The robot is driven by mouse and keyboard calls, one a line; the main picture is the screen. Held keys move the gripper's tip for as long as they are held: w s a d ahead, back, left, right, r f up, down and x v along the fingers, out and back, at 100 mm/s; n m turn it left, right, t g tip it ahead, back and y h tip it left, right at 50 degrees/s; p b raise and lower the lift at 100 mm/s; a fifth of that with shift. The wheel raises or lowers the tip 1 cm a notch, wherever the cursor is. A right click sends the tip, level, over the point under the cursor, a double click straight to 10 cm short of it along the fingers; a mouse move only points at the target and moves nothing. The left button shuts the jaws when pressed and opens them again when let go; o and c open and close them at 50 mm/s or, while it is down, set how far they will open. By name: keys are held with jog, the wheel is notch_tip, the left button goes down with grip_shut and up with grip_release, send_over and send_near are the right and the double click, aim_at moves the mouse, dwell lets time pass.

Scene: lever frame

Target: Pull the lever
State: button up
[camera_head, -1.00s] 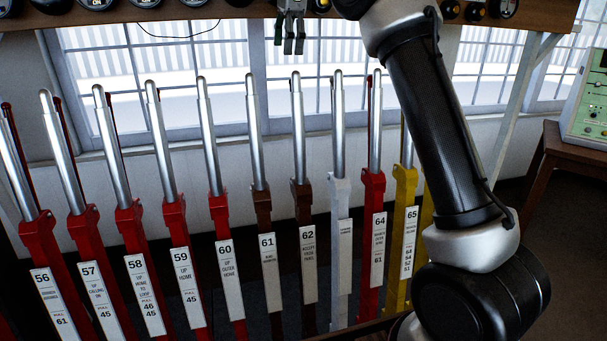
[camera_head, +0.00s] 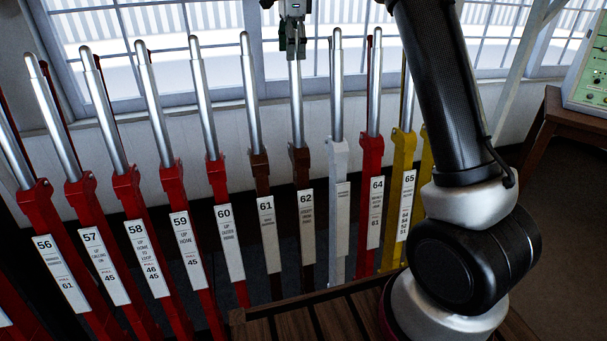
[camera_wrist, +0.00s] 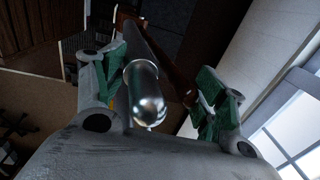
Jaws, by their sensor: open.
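Several tall levers with silver handles stand in a row. My gripper (camera_head: 292,50) is at the top of the brown lever numbered 62 (camera_head: 297,110), with its fingers pointing down. In the wrist view the rounded silver handle end of this lever (camera_wrist: 147,95) lies between the two green-padded fingers of my gripper (camera_wrist: 160,75). The fingers are spread apart, with gaps visible around the handle. The lever's top is hidden behind the fingers in the head view. Lever 62 stands upright, in line with its neighbours.
Brown lever 61 (camera_head: 250,110) stands close on the left and a white lever (camera_head: 338,165) close on the right. Red lever 64 (camera_head: 371,160) and yellow lever 65 (camera_head: 402,170) are further right. Windows (camera_head: 170,70) are behind. A wooden table (camera_head: 565,120) stands at far right.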

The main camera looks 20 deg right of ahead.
jog(key=shift+f, duration=0.1)
jog(key=shift+s, duration=0.1)
jog(key=c, duration=1.3)
jog(key=shift+o, duration=0.2)
